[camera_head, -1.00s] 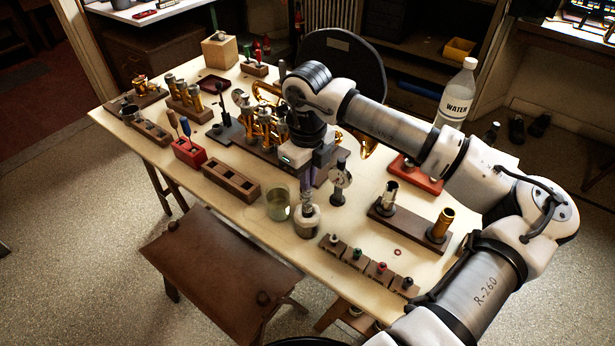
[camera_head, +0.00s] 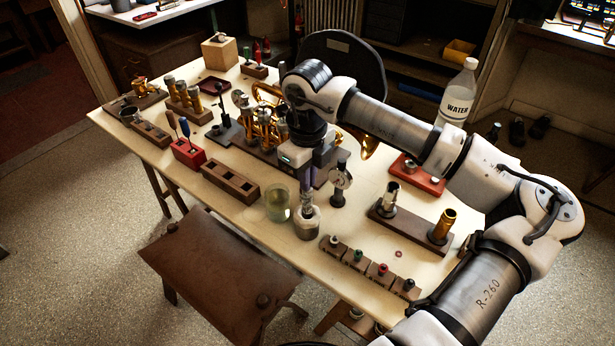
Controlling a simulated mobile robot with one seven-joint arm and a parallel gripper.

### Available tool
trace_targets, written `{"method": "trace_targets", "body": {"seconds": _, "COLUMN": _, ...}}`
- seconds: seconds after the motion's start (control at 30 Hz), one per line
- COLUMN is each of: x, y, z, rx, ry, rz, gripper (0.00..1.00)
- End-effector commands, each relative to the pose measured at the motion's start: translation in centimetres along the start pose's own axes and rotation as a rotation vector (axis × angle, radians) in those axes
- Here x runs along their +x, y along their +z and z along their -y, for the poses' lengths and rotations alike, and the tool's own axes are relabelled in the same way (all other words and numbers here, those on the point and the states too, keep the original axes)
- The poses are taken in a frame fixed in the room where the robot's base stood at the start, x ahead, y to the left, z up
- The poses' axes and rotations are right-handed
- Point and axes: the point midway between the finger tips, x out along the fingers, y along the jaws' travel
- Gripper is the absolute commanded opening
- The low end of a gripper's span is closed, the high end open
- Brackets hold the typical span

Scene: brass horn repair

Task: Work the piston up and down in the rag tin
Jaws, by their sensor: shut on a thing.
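My gripper (camera_head: 306,196) points straight down near the front edge of the workbench, shut on the piston (camera_head: 308,211). The piston is a small, pale silvery cylinder standing roughly upright under the fingers. The rag tin (camera_head: 307,230), a small round pale container, stands on the bench directly below. The piston's lower end is at the tin's mouth; how deep it reaches inside cannot be told at this size. The rag inside the tin is not distinguishable.
A glass jar of greenish liquid (camera_head: 277,205) stands close left of the tin, and a dark upright gauge stand (camera_head: 340,184) close right. A row of small wooden blocks (camera_head: 368,268) lies in front right. The brass horn (camera_head: 262,127) lies behind my gripper.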

Motion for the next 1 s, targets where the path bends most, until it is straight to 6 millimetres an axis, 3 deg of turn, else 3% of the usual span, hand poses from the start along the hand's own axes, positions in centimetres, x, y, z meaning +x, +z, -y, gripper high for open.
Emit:
{"method": "trace_targets", "body": {"seconds": 0.27, "x": 0.2, "y": 0.0, "z": 0.0, "rx": 0.000, "ry": 0.000, "rz": 0.000, "gripper": 0.00}}
{"method": "trace_targets", "body": {"seconds": 1.0, "x": 5.2, "y": 0.0, "z": 0.0, "rx": 0.000, "ry": -0.001, "rz": 0.000, "gripper": 0.00}}
